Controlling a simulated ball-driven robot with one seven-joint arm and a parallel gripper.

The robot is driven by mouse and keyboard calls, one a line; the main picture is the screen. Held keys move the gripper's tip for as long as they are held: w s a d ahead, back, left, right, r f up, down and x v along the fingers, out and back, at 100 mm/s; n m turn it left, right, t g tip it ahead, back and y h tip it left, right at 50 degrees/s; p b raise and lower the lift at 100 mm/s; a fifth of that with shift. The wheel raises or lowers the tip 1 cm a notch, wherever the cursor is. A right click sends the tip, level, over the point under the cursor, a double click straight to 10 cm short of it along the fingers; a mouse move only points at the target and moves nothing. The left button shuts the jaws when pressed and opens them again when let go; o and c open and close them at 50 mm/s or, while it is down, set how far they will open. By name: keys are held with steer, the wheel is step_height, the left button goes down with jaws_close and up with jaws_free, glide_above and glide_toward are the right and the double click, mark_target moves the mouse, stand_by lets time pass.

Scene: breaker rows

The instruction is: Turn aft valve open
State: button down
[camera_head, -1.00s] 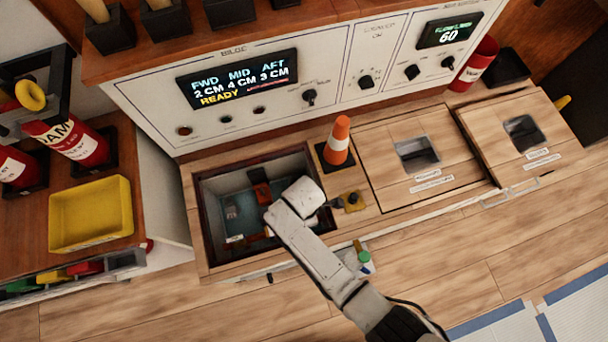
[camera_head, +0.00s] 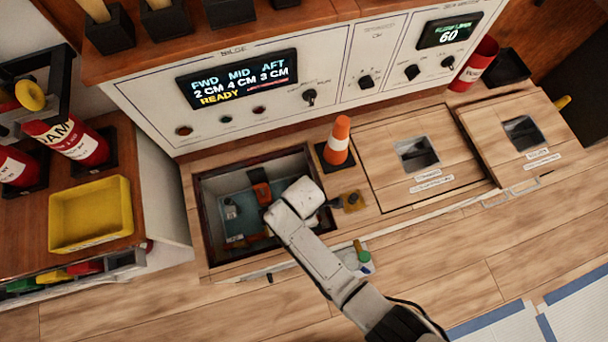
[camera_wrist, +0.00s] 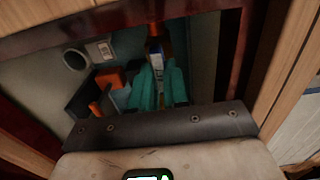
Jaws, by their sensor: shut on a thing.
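The open bilge compartment (camera_head: 204,228) is a dark-rimmed well in the wooden deck. My gripper reaches down into it, and the white wrist hides its fingers in the head view. In the wrist view my gripper's teal fingers (camera_wrist: 158,86) are closed on a narrow part with an orange-brown top (camera_wrist: 154,48) and a pale label. It looks like a valve handle, but I cannot tell which valve. An orange part (camera_head: 262,192) stands left of my wrist; an orange piece also shows left of the fingers in the wrist view (camera_wrist: 106,78).
An orange cone (camera_head: 339,140) stands at the compartment's back right. Closed hatches (camera_head: 380,180) lie further right. The panel display (camera_head: 238,80) reads FWD 2, MID 4, AFT 3 CM, READY. A yellow tray (camera_head: 90,214) is at the left.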

steer(key=m+p, duration=0.1)
steer(key=m, duration=0.2)
steer(key=shift+r+m, duration=0.1)
steer(key=shift+m, duration=0.3)
steer(key=m+p, duration=0.1)
steer(key=m, duration=0.4)
steer(key=m+p, duration=0.1)
steer(key=m, duration=0.4)
steer(key=shift+m, duration=2.1)
steer(key=c, duration=1.1)
jaws_free()
